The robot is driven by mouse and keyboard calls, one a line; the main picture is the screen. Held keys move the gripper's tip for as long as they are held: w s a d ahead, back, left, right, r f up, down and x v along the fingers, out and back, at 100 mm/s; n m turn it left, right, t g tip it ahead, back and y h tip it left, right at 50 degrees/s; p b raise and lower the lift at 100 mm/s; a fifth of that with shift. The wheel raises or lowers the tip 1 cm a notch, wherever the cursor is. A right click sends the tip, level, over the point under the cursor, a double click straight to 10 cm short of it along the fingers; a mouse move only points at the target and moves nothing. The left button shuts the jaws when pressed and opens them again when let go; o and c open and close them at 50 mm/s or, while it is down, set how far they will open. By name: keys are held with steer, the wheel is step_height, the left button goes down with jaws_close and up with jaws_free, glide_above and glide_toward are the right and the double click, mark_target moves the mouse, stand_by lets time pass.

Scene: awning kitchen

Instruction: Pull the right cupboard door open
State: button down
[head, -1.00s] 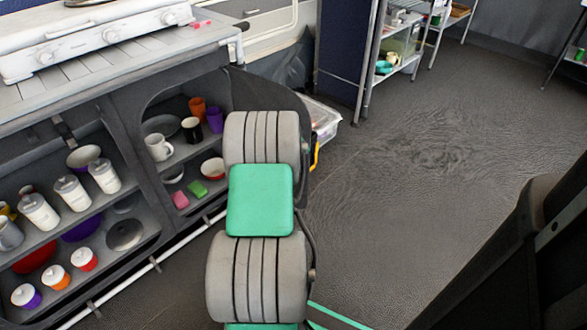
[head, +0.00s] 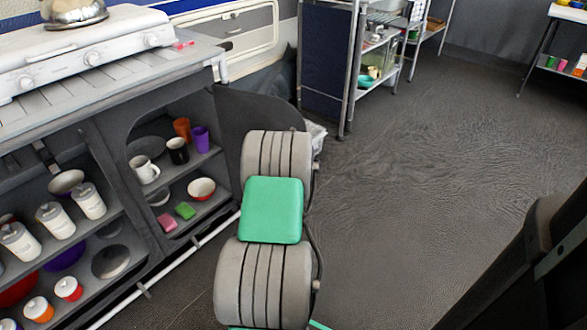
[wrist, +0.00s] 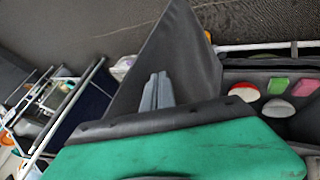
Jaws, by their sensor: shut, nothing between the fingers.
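The right cupboard door (head: 240,112) is a dark panel swung out from the right edge of the cupboard, leaving the right compartment open to view. My arm covers part of the door in the head view. In the wrist view the door (wrist: 190,45) rises as a dark pointed panel behind my gripper (wrist: 158,78). The grey fingers are together and empty, in front of the door's face. I cannot tell whether they touch it. My gripper is hidden behind my arm in the head view.
The right compartment holds cups, bowls, a pink block (head: 167,222) and a green block (head: 185,210). A white stove (head: 75,48) stands on the counter. A white rail (head: 190,257) runs along the cupboard's base. Metal shelves (head: 385,40) stand behind; floor at right is clear.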

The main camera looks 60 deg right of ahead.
steer(key=s+a+f+p+v, duration=0.15)
steer(key=p+v, duration=0.35)
steer(key=v, duration=0.7)
steer(key=w+a+r+n+y+p, duration=0.1)
steer(key=w+a+r+p, duration=0.4)
steer(key=a+r, duration=0.3)
steer(key=w+a+r+t+y+p, duration=0.1)
steer(key=w+a+r+p, duration=0.4)
steer(key=a+r, duration=0.25)
steer(key=w+a+r+n+y+p, duration=0.1)
steer(key=w+a+r+p, duration=0.4)
steer(key=a+r, duration=0.3)
steer(key=s+a+r+y+p, duration=0.1)
steer(key=s+a+r+p, duration=0.2)
steer(key=a, duration=0.6)
steer(key=s+a+r+n+y+p, duration=0.1)
steer(key=s+a+r+p, duration=0.2)
steer(key=a+r+p, duration=0.4)
steer(key=s+a+r+g+y+p, duration=0.1)
steer(key=s+a+r+p, duration=0.1)
steer(key=a+r+p, duration=0.3)
steer(key=a+r, duration=0.4)
steer(key=a, duration=0.4)
steer(key=shift+s+n+y, duration=0.3)
steer(key=shift+s+n, duration=0.1)
